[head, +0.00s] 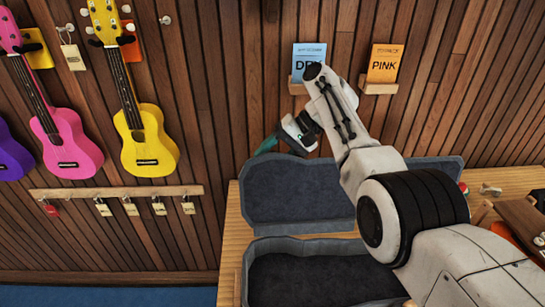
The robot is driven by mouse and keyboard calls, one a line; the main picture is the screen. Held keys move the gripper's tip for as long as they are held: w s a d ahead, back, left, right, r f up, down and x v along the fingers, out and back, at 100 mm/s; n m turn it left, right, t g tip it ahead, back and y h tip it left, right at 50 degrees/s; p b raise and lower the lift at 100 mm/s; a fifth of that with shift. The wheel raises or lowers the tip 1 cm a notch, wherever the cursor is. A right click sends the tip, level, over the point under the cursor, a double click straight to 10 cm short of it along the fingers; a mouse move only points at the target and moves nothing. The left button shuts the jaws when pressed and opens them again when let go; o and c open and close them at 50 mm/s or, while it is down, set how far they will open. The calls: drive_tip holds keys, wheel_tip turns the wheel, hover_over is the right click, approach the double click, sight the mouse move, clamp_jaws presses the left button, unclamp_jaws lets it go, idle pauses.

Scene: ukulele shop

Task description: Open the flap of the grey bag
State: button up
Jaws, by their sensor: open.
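A grey case-like bag (256,243) lies on the wooden bench, with its dark-lined body towards me. Its grey flap or lid (290,190) stands raised at the back, near the wall, so the inside shows. My arm covers the right part of both. My gripper (278,141) is above the upper left edge of the raised flap, in front of the wall. It is open, and its fingers look small and partly hidden by its own wrist. A teal piece shows at its tip; I cannot tell whether it touches the flap.
Brown items (524,215) and small wooden parts lie on the bench (232,225) at the right. Yellow (150,153), pink (72,157) and purple ukuleles hang at the left, above a rail of tags (115,191). Blue (309,58) and orange (385,62) cards stand on wall ledges.

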drive_tip(key=b+v, duration=0.2)
drive_tip(key=v, duration=0.8)
drive_tip(key=shift+d+r, duration=0.25)
